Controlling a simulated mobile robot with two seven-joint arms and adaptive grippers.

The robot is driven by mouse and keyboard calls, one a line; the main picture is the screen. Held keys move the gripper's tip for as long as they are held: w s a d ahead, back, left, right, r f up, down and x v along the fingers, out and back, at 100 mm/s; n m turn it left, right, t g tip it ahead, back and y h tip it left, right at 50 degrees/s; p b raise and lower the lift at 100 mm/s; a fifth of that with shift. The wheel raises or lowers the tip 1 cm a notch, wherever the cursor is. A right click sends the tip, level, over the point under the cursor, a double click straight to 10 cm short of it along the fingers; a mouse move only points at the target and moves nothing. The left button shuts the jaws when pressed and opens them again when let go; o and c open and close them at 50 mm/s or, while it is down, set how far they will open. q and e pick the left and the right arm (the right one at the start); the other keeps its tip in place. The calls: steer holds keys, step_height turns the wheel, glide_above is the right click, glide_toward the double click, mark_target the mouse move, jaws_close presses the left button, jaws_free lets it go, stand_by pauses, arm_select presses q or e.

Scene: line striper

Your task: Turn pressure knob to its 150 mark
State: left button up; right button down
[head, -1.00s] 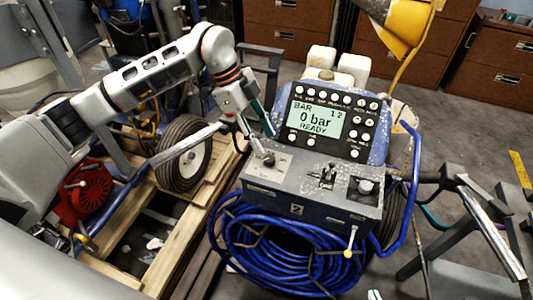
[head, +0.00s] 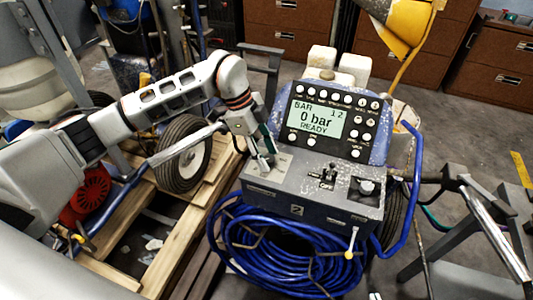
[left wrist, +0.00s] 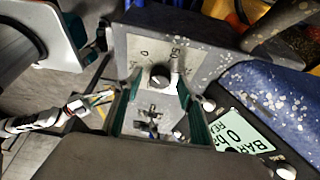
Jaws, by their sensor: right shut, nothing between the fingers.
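The pressure knob (left wrist: 159,76) is a small round black knob on a pale dial plate (left wrist: 136,45). A 0 and a 50 are readable; I cannot make out a 150 or where the pointer stands. My left gripper (head: 266,166) is over the left end of the control panel. In the left wrist view its green-sided fingers (left wrist: 159,84) are apart, one each side of the knob, with a visible gap. The display (head: 317,119) reads 0 bar, READY. My right gripper (left wrist: 93,101) shows small at the left of the left wrist view, away from the panel, shut and empty.
A coiled blue hose (head: 285,255) hangs below. A wooden pallet (head: 190,255) lies at the left, a metal stand (head: 480,225) at the right.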

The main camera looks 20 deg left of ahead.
arm_select(q)
steer(key=c, duration=1.1)
steer(key=shift+c, duration=0.2)
